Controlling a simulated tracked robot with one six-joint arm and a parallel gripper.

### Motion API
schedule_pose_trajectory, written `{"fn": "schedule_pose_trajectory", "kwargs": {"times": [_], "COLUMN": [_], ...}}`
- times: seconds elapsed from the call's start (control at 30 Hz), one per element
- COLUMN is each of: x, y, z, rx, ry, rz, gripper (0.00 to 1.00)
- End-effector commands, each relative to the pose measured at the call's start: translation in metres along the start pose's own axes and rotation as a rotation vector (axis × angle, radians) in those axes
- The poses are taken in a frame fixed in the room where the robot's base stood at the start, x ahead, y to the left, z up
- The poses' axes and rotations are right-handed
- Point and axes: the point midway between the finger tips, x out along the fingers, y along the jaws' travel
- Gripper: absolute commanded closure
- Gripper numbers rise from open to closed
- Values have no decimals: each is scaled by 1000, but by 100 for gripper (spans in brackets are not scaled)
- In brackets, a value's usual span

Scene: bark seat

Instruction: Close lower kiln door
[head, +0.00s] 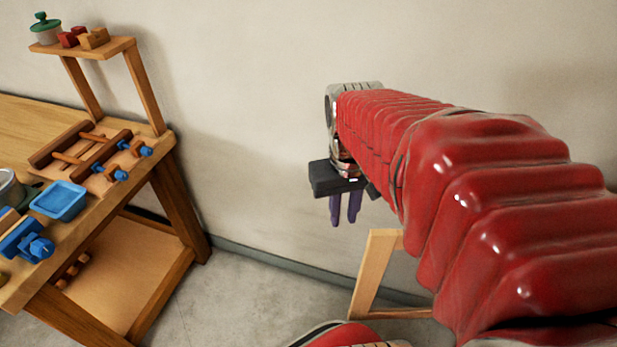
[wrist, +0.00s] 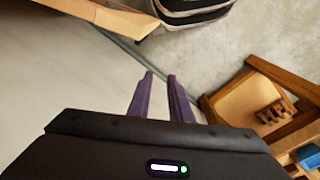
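No kiln and no kiln door shows in the head view or the wrist view. My gripper (head: 345,220) hangs in front of the pale wall, to the right of the workbench, with its purple fingers pointing down. In the wrist view my gripper (wrist: 160,76) has its two fingers apart with a narrow gap between them, and nothing is between them. The fingers touch nothing that I can see.
A wooden workbench (head: 180,205) stands at the left, with a blue tray (head: 59,200), a wooden clamp frame (head: 85,155) and a raised shelf (head: 85,48). A light wooden frame (head: 372,272) stands below my arm. Concrete floor (head: 235,290) lies between them.

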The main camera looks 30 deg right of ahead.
Motion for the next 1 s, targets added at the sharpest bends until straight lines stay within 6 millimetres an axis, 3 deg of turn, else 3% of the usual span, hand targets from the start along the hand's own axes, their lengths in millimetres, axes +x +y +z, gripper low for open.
{"fn": "schedule_pose_trajectory", "kwargs": {"times": [0.2, 0.53, 0.7, 1.0], "x": [-24, -53, -62, -63], "y": [-52, -117, -136, -140], "z": [4, 25, 35, 37], "rx": [-115, -268, -310, -317], "ry": [152, 360, 419, 431], "rz": [-17, -90, -124, -132], "gripper": [81, 81, 81, 81]}}
